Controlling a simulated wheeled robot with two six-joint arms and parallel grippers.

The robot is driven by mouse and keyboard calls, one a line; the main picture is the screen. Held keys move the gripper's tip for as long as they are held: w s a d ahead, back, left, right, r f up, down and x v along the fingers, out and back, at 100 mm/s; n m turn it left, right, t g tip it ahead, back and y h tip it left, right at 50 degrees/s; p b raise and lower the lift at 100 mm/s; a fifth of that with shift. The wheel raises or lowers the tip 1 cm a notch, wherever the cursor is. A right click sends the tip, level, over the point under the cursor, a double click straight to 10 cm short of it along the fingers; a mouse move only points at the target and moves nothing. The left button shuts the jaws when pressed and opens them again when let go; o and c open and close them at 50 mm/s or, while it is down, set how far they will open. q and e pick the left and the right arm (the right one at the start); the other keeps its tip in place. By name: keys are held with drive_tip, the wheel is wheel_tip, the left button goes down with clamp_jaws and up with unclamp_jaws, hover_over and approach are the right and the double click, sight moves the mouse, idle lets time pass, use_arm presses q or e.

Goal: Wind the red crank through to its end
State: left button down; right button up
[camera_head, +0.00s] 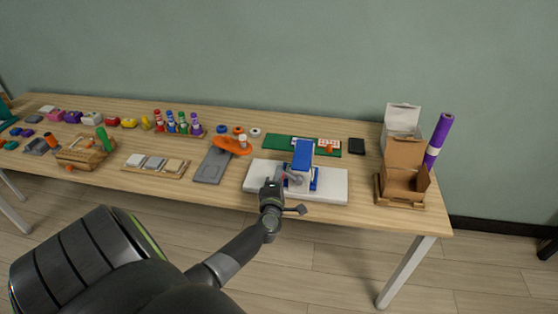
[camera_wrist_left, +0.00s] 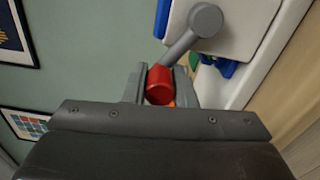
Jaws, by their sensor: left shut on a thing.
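The crank device has a blue and white body (camera_head: 303,156) on a white base (camera_head: 331,186) near the front edge of the table. In the left wrist view its grey crank arm (camera_wrist_left: 190,35) runs from a round hub down to a red knob (camera_wrist_left: 159,86). My left gripper (camera_head: 275,181) is at the left side of the device. Its fingers are shut on the red knob, one on each side of it, as the left wrist view shows. In the head view the gripper hides most of the knob. My right gripper is in neither view.
Right of the device stand open cardboard boxes (camera_head: 404,155) and a purple roll (camera_head: 438,139). A green mat (camera_head: 275,143) lies behind it. A grey plate (camera_head: 212,166) and an orange item (camera_head: 230,146) lie to its left. Several small coloured items fill the table's left part.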

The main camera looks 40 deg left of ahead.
use_arm(q)
drive_tip(key=shift+w+d, duration=0.15)
drive_tip(key=c, duration=1.4)
unclamp_jaws()
drive_tip(key=shift+r, duration=0.1)
drive_tip(key=shift+c, duration=0.2)
drive_tip(key=shift+o, duration=1.2)
drive_tip(key=shift+w+d, duration=0.1)
drive_tip(key=shift+d, duration=0.1)
drive_tip(key=shift+a, duration=0.1)
drive_tip(key=shift+s, duration=0.5)
drive_tip(key=b+v, duration=0.1)
drive_tip(key=v, duration=1.5)
drive_tip(key=shift+s+d+b, duration=0.25)
drive_tip(key=shift+d+b, duration=0.1)
